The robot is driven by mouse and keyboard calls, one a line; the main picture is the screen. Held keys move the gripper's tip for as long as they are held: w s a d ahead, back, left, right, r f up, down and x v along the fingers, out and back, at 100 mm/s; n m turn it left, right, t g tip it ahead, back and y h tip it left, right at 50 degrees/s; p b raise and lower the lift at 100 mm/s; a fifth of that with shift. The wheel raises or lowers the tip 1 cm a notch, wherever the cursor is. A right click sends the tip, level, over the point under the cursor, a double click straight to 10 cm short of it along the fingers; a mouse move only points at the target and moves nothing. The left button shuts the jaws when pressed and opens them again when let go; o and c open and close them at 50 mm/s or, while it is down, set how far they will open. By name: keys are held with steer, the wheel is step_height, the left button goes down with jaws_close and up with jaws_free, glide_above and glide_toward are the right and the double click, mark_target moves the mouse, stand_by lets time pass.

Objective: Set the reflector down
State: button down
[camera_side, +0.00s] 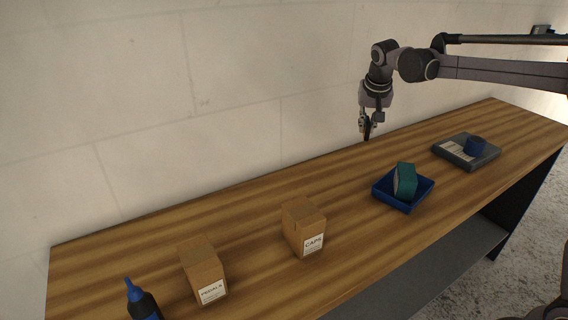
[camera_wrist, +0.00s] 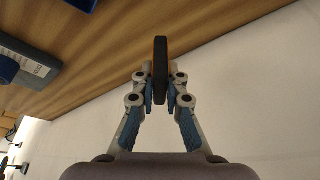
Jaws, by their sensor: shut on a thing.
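My gripper (camera_side: 366,124) is raised above the back edge of the wooden bench, near the wall. In the wrist view my gripper (camera_wrist: 160,88) is shut on a thin dark disc with an orange edge, which I take to be the reflector (camera_wrist: 160,62). The reflector stands edge-on between the two fingers. In the side view it is a small dark shape (camera_side: 367,133) at the fingertips, apart from the bench top.
The bench (camera_side: 250,215) carries a blue tray (camera_side: 388,197) holding a teal item (camera_side: 405,180), a grey case (camera_side: 447,152) with a dark blue ring (camera_side: 475,146), a CAPS box (camera_side: 298,222), a PEDALS box (camera_side: 198,265) and a bottle (camera_side: 143,303). Bare wood lies between them.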

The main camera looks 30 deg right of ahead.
steer(key=s+a+n+t+y, duration=0.1)
steer(key=s+a+n, duration=0.25)
steer(key=a, duration=1.15)
steer(key=s+a+n+y, duration=0.2)
steer(key=s+a+n, duration=0.15)
steer(key=a, duration=1.05)
steer(key=shift+n, duration=0.4)
steer(key=a+f, duration=0.2)
steer(key=a, duration=0.1)
steer(key=a+f, duration=0.2)
steer(key=a, duration=0.2)
steer(key=a+f, duration=0.2)
steer(key=a, duration=0.2)
steer(key=shift+w+a+f, duration=0.15)
steer(key=shift+w+f, duration=0.2)
steer(key=shift+f, duration=0.05)
steer(key=shift+a+f, duration=0.35)
steer(key=shift+f, duration=1.85)
steer(key=shift+f, duration=0.1)
steer(key=c, duration=1.8)
jaws_free()
steer(key=o, duration=0.4)
